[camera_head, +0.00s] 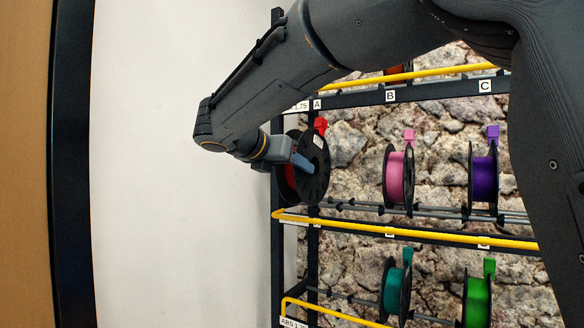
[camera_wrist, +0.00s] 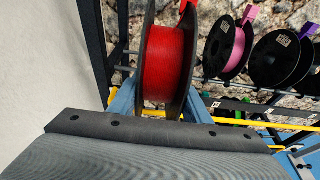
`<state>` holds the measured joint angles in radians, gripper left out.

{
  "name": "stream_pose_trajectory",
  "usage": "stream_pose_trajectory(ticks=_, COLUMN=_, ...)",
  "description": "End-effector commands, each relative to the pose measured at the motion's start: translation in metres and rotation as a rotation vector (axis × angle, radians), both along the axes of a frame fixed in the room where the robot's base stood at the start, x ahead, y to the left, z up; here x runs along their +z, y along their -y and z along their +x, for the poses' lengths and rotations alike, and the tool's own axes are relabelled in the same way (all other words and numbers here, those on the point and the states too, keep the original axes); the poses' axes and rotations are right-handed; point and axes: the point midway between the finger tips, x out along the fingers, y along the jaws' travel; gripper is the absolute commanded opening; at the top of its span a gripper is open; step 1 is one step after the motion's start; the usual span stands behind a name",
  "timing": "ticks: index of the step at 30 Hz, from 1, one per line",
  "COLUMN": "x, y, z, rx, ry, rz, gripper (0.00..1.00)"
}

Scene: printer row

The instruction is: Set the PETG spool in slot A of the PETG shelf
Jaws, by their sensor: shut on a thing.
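My gripper (camera_head: 298,161) is shut on a red spool (camera_head: 317,168) with black flanges and a red tab on top. The spool is upright at the left end of the shelf's middle row, beside the left post. In the wrist view the red spool (camera_wrist: 168,65) stands between the blue fingers of my gripper (camera_wrist: 158,108). The rack (camera_head: 350,98) carries letters A, B and C on its upper rail. The PETG label cannot be read. Whether the spool touches the rods (camera_head: 350,205) is hard to tell.
A pink spool (camera_head: 395,178) and a purple spool (camera_head: 484,178) stand to the right in the same row. Teal (camera_head: 394,290) and green (camera_head: 477,300) spools sit below. A yellow bar (camera_head: 400,233) runs along the row's front. A white wall (camera_head: 170,200) is at left.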

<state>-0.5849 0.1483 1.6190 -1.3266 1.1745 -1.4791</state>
Motion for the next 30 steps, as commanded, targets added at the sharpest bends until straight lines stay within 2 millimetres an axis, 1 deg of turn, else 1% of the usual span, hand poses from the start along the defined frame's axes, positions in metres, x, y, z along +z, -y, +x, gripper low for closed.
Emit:
stream_pose_trajectory(ticks=4, x=0.002, y=0.002, z=0.002, rx=-0.001, ry=0.001, rz=0.002, gripper=0.04)
stream_pose_trajectory(ticks=8, x=0.001, y=0.006, z=0.008, rx=-0.001, ry=0.001, rz=0.002, gripper=0.04)
stream_pose_trajectory(ticks=30, x=0.001, y=0.05, z=0.069, rx=-0.003, ry=0.001, rz=0.002, gripper=0.04)
